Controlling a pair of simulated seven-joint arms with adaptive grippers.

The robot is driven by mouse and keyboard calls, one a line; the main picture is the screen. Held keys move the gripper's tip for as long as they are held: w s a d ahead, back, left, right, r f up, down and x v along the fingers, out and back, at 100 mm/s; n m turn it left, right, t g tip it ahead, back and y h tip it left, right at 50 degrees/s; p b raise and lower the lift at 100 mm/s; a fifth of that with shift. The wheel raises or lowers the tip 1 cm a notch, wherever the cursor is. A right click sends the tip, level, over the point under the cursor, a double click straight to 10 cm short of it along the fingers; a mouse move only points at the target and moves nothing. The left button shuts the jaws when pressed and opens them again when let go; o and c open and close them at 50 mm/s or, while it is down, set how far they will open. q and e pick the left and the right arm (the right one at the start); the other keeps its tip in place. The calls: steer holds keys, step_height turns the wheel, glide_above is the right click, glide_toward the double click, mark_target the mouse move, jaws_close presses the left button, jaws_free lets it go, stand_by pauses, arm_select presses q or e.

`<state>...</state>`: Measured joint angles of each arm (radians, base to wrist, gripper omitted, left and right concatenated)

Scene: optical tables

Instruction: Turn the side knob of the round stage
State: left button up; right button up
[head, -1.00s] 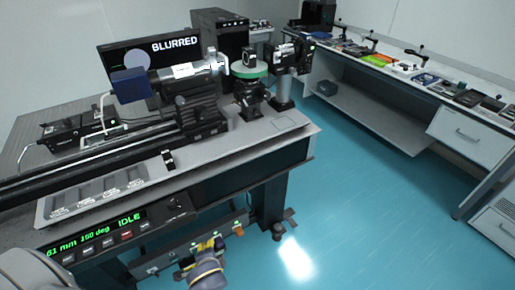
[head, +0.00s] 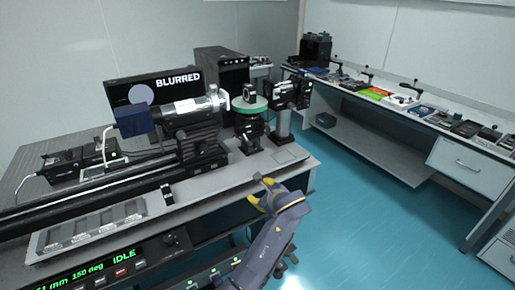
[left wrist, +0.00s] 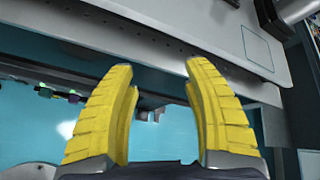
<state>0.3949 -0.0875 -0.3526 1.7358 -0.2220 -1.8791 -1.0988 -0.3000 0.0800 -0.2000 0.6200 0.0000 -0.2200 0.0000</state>
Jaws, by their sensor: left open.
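The round stage (head: 249,104) has a green rim and stands on a black mount near the right end of the optical table, with a dark part on top. I cannot make out its side knob at this size. My left gripper (head: 259,190) is open and empty at the table's front edge, below and in front of the stage. In the left wrist view its two yellow fingers (left wrist: 160,95) are spread apart, with the table edge beyond them. The base of a post shows at that view's top right. My right gripper is not in view.
A camera-like device (head: 290,92) on a post stands right of the stage. A long barrel (head: 190,108) with a blue box lies left of it. A monitor (head: 155,88) reads "BLURRED". A side bench (head: 400,140) stands right, across open blue floor.

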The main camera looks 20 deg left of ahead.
arm_select(q)
steer(key=w+d+r+m+y, duration=0.2)
steer(key=w+d+r+m, duration=0.2)
steer(key=w+r, duration=0.6)
glide_toward(257, 147)
steer(key=shift+t, duration=0.4)
steer(key=x, duration=1)
steer(key=shift+s+f, duration=0.1)
jaws_close()
